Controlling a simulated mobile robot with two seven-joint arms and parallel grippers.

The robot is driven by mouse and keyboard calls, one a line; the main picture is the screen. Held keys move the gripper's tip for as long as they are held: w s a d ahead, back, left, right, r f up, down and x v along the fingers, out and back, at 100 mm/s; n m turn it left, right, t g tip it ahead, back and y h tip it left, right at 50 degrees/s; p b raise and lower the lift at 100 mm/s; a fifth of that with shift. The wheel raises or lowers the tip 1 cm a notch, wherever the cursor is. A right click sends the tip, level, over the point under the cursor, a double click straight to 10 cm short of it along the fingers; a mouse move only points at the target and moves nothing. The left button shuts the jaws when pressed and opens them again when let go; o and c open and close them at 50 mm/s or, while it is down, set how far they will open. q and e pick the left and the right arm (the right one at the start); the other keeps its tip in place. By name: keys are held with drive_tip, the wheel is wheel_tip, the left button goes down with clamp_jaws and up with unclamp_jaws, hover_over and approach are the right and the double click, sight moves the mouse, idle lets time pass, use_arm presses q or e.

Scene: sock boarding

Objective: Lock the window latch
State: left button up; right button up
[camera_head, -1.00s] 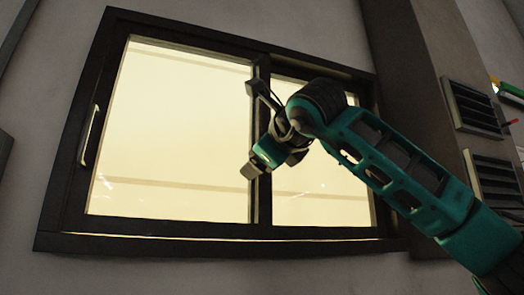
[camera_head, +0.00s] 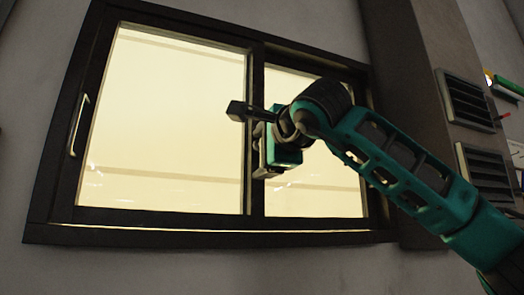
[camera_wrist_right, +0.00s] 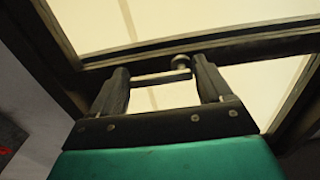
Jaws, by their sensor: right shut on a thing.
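The window (camera_head: 165,120) has a dark frame and two bright panes, with a dark upright between them. My right gripper (camera_head: 250,137) is in front of that upright in the head view and hides the latch there. In the right wrist view, the latch (camera_wrist_right: 160,79) shows as a short dark bar spanning the gap between the fingers of my right gripper (camera_wrist_right: 162,82). The gripper is shut on it. A small round knob (camera_wrist_right: 181,64) shows just beyond the bar, at the window's frame. My left gripper is not in view.
A pale handle (camera_head: 79,125) is on the left side of the window frame. A pillar (camera_head: 405,60) stands right of the window, with dark louvred vents (camera_head: 468,100) beyond it. The wall below the window is clear.

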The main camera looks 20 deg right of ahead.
drive_tip(key=shift+a+f, duration=0.15)
drive_tip(key=shift+f, duration=0.2)
drive_tip(key=o, duration=0.7)
drive_tip(key=shift+o, duration=1.4)
drive_tip(key=shift+r, duration=0.2)
drive_tip(key=shift+s, duration=0.45)
drive_tip(key=s+b, duration=0.3)
drive_tip(key=s, duration=0.9)
drive_tip(key=shift+d, duration=0.3)
